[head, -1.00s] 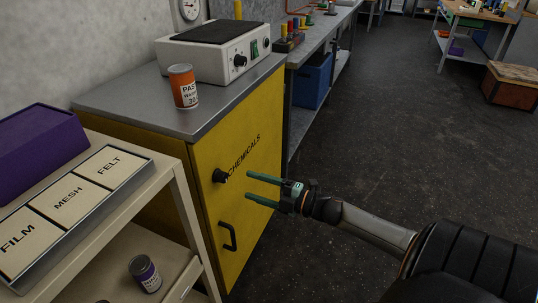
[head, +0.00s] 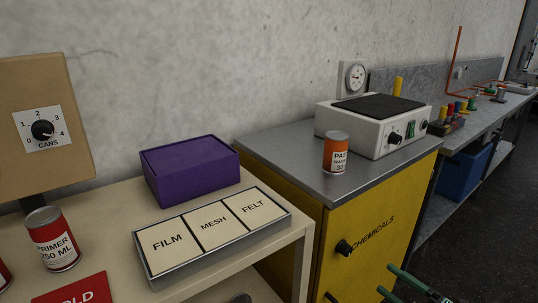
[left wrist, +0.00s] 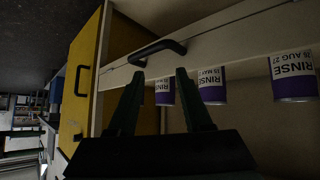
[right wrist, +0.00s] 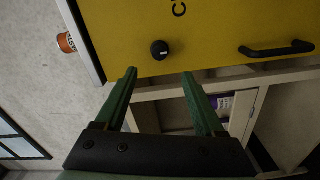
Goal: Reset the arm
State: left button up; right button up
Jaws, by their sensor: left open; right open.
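My right gripper (head: 402,287) shows at the bottom right of the head view, in front of the yellow chemicals cabinet (head: 375,255). In the right wrist view its two green fingers (right wrist: 160,85) are apart with nothing between them. The cabinet's black knob (right wrist: 160,50) and black handle (right wrist: 276,49) lie beyond the fingers. My left gripper (left wrist: 155,82) shows only in the left wrist view. Its fingers are open and empty, pointing toward a black handle (left wrist: 157,50) on a pale panel. Several purple-and-white RINSE cans (left wrist: 294,80) stand beyond it.
An orange-and-white can (head: 336,153) and a white hot plate device (head: 374,125) stand on the cabinet top. A purple box (head: 190,170) and a tray labelled FILM, MESH, FELT (head: 150,270) sit on the pale bench. A red primer can (head: 52,240) stands at left.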

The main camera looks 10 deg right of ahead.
jog(key=s+a+f+m+g+h, duration=0.25)
jog(key=s+a+f+m, duration=0.35)
jog(key=a, duration=0.4)
jog(key=s+a+f+m+g+h, duration=0.25)
jog(key=s+a+f+m, duration=0.25)
jog(key=a+f+m, duration=0.45)
jog(key=s+a+r+m+g+y, duration=0.1)
jog(key=s+a+m+g+y, duration=0.2)
jog(key=a, duration=0.4)
pick_arm(q)
notch_tip(320, 180, up, 13)
jog(key=s+a+p, duration=0.1)
jog(key=a+p, duration=0.2)
jog(key=p, duration=1.4)
jog(key=shift+s+f+n+y, duration=0.15)
jog(key=shift+n+y, duration=0.25)
pick_arm(e)
jog(key=s+d+r+h, duration=0.2)
jog(key=d+r, duration=0.2)
jog(key=r, duration=0.8)
jog(key=shift+n+t, duration=0.4)
jog(key=shift+n, duration=0.05)
